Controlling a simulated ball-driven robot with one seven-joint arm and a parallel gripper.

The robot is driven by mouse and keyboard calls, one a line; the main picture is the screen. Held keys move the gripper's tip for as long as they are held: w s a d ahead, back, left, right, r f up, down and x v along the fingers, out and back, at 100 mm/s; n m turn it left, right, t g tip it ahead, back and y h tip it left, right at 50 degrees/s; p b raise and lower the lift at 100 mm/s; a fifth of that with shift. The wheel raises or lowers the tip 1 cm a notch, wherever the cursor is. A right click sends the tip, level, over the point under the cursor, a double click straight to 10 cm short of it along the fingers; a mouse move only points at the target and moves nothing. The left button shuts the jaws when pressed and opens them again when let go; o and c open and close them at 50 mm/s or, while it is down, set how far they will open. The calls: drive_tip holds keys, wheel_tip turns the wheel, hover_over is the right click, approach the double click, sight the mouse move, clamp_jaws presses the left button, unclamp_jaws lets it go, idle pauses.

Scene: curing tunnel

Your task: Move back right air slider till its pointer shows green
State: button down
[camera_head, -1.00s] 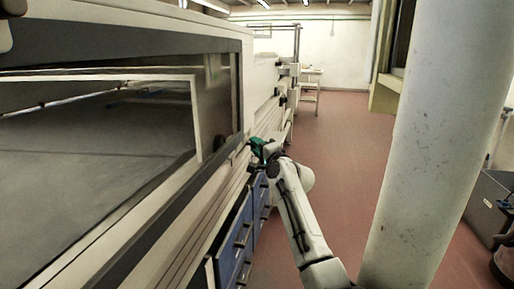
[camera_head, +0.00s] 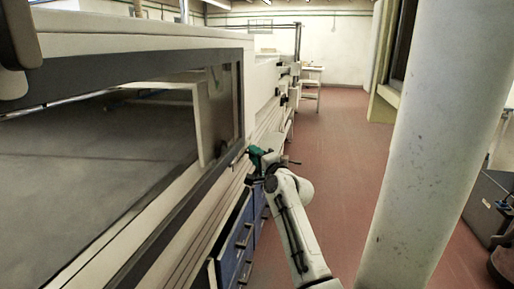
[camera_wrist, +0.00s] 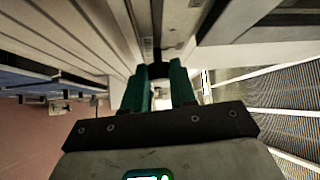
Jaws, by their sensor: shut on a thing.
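My gripper (camera_head: 257,157) has green fingers and is at the side of the curing tunnel (camera_head: 150,215), just below the lower right corner of its window. In the wrist view the fingers (camera_wrist: 160,84) are shut on a small dark knob (camera_wrist: 158,70), which I take to be the air slider. The fingers hide part of it. A narrow dark strip (camera_wrist: 147,47) runs along the pale panel beyond the knob. I cannot make out a pointer or a green mark in either view.
Blue drawers (camera_head: 237,243) with handles sit under the tunnel, left of my arm. Dark fittings (camera_head: 283,98) stick out farther along the tunnel side. A pale column (camera_head: 425,130) stands at the right. The red floor (camera_head: 335,150) between is clear.

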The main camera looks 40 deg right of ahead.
drive_tip(key=shift+s+a+f, duration=0.1)
drive_tip(key=shift+f, duration=0.05)
drive_tip(key=c, duration=0.9)
unclamp_jaws()
drive_tip(key=s, duration=0.3)
drive_tip(key=s+a+p, duration=0.1)
drive_tip(key=s, duration=0.3)
drive_tip(key=s+f, duration=0.1)
drive_tip(key=s, duration=0.2)
drive_tip(key=shift+s+a, duration=0.15)
drive_tip(key=shift+s, duration=0.15)
